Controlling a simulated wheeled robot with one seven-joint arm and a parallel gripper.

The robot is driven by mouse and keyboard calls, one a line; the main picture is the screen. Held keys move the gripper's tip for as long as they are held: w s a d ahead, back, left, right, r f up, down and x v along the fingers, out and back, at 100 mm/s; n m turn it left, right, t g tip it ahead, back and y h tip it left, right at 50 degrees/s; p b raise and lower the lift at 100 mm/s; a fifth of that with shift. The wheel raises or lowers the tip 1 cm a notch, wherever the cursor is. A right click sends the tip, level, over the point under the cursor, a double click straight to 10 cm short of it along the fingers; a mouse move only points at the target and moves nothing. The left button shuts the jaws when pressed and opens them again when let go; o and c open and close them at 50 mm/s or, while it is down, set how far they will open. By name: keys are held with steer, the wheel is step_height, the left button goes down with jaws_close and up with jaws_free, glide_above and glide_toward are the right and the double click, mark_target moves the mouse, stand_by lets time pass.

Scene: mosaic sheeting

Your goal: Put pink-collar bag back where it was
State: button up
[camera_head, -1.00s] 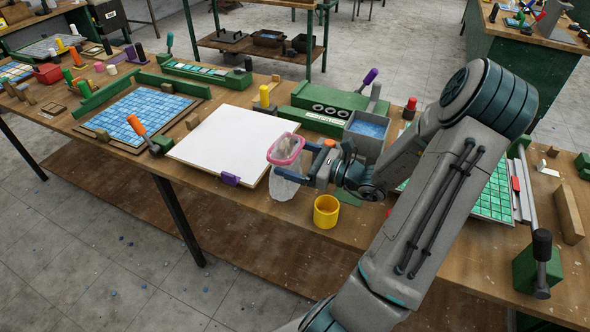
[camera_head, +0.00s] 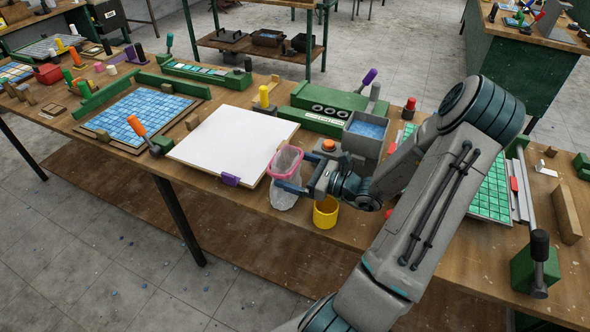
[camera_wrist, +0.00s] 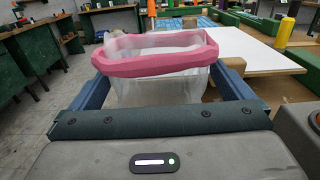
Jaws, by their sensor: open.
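The pink-collar bag (camera_head: 286,163) is a clear bag with a pink rim. It stands upright at the front edge of the bench, right of the white board, and its lower part shows through the clear film. In the wrist view the pink collar (camera_wrist: 157,62) sits between the two blue fingers. My gripper (camera_head: 282,187) is open around the bag, with a finger on each side below the collar. I cannot tell whether either finger touches the film. The far fingertips are partly hidden by the bag.
A yellow cup (camera_head: 326,212) stands close below my gripper. The white board (camera_head: 228,146) lies left of the bag. A grey bin of blue tiles (camera_head: 366,132) and an orange-topped item (camera_head: 329,146) stand behind. The bench's front edge is near the bag.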

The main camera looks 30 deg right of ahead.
steer(key=shift+f+b, duration=0.3)
steer(key=shift+f, duration=0.05)
steer(key=r+b+v, duration=0.1)
steer(key=b+v, duration=0.1)
steer(key=v, duration=1.2)
